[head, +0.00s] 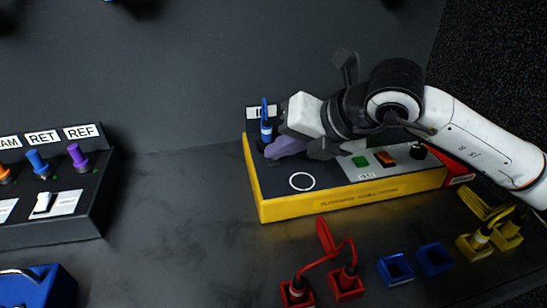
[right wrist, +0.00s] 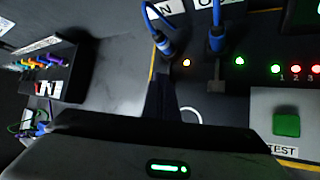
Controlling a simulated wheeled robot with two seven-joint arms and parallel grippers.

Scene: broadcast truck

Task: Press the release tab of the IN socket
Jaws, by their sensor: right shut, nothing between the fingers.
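The yellow-edged tester box (head: 345,202) stands on the bench. At its left end, under a partly hidden IN label (head: 258,113), a blue plug (head: 265,132) stands upright in the IN socket. The right wrist view shows this blue plug (right wrist: 165,42) with its cable, beside a second blue plug (right wrist: 216,40) under the OUT label. My right gripper (head: 273,151) is shut and empty, its tips low beside the near side of the IN plug. In the right wrist view its dark fingers (right wrist: 160,98) point at the IN socket. The release tab cannot be made out; contact cannot be told.
The box also has a green button (head: 360,161), an orange switch (head: 385,158) and a black knob (head: 418,151). Red sockets (head: 346,288), blue sockets (head: 395,270) and a yellow socket (head: 474,246) lie in front. A labelled panel (head: 75,225) stands left, with bare bench between.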

